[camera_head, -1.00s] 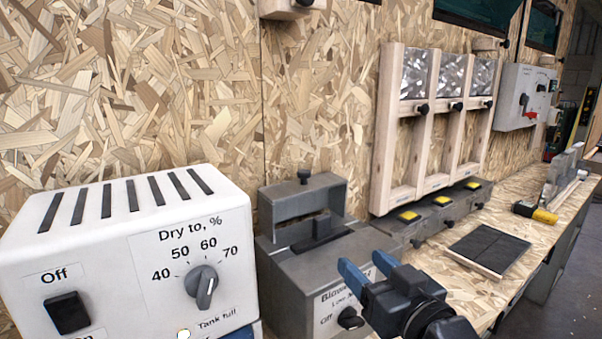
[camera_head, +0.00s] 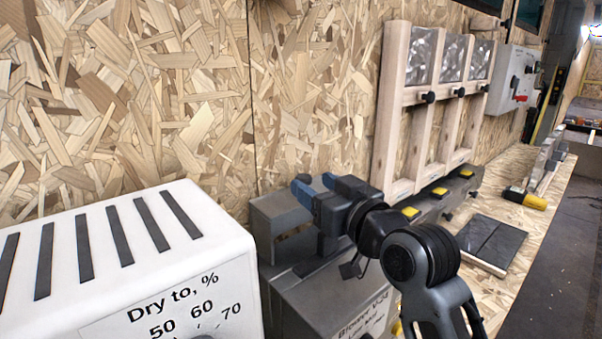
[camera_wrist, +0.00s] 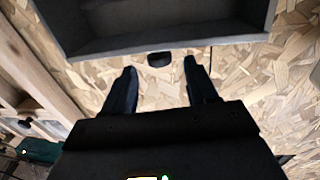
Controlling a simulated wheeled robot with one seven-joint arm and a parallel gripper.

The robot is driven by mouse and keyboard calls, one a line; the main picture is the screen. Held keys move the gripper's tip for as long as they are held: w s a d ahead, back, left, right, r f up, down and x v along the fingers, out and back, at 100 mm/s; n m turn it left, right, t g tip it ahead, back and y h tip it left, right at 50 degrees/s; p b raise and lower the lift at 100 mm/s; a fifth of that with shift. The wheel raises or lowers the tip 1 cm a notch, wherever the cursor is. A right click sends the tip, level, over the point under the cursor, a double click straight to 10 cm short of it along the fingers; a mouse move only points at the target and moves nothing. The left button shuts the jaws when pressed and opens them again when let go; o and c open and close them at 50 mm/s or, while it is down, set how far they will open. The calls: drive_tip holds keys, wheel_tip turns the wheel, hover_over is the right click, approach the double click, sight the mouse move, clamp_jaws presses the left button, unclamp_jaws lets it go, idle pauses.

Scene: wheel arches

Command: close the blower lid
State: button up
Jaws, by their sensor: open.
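The grey blower (camera_head: 325,305) stands right of the white dryer box. Its lid (camera_head: 272,210) is raised at the back, and its opening shows below and in front. My gripper (camera_head: 315,186) is open at the upper edge of the lid and hides its right part. In the wrist view, the lid's hollow inside (camera_wrist: 160,18) fills the top. The dark lid knob (camera_wrist: 159,59) lies in the gap between the open fingertips (camera_wrist: 160,67), apart from both. In the head view the knob is mostly hidden by the fingers.
The white dryer box (camera_head: 130,240) stands close at left. The chipboard wall (camera_head: 190,110) is right behind the lid. A wooden frame (camera_head: 392,110) with clear panels and grey units with yellow tops stand to the right. A dark plate (camera_head: 492,240) and a yellow-handled tool (camera_head: 525,197) lie on the bench.

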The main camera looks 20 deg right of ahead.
sight(308, 180)
drive_tip(key=w, duration=0.4)
drive_tip(key=shift+w+a+p, duration=0.35)
drive_tip(key=shift+w, duration=0.05)
drive_tip(key=shift+r, duration=0.1)
clamp_jaws()
